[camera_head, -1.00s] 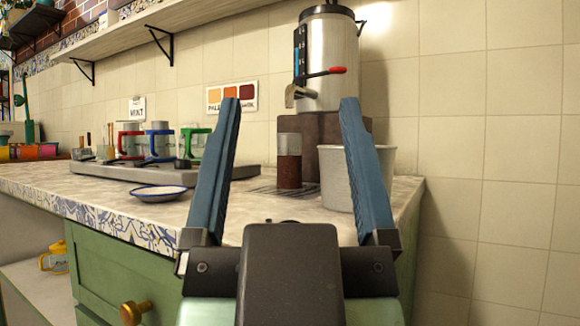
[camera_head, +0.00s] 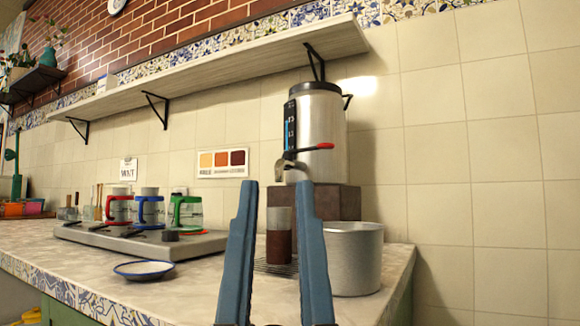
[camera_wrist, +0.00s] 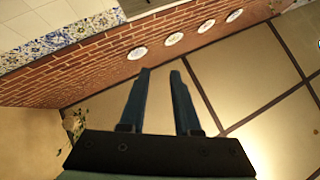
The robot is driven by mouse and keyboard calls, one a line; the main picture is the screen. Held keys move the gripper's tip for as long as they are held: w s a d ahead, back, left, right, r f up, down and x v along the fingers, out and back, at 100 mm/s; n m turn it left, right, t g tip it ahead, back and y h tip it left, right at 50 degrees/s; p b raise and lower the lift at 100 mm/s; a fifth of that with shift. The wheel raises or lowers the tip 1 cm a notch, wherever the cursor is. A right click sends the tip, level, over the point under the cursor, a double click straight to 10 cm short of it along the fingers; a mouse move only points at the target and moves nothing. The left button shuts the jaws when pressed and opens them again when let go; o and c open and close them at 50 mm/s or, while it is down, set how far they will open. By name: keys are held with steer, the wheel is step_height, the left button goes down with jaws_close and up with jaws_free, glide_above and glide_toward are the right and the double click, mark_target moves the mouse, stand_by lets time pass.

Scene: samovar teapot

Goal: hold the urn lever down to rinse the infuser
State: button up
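The steel urn (camera_head: 322,135) stands on a brown block (camera_head: 335,203) at the right end of the counter. Its red-tipped lever (camera_head: 318,147) sticks out to the right above the spout (camera_head: 292,171). The infuser (camera_head: 280,235), a clear cylinder with dark red-brown contents in its lower part, stands upright on a drip grate (camera_head: 268,266) below the spout. My gripper (camera_head: 278,185) is open and empty, its two blue fingers in front of the infuser in the head view. The wrist view shows the open fingers (camera_wrist: 160,72) with nothing between them.
A metal bucket (camera_head: 353,258) stands right of the infuser. A tray (camera_head: 140,243) with red, blue and green-handled glasses is at left, with a blue-rimmed saucer (camera_head: 144,270) before it. A shelf (camera_head: 220,65) runs above. The wrist view shows brick wall (camera_wrist: 110,70) and ceiling.

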step_height(320, 180, up, 19)
steer(key=p, duration=1.7)
steer(key=shift+f, duration=0.1)
jaws_close()
steer(key=shift+f, duration=0.1)
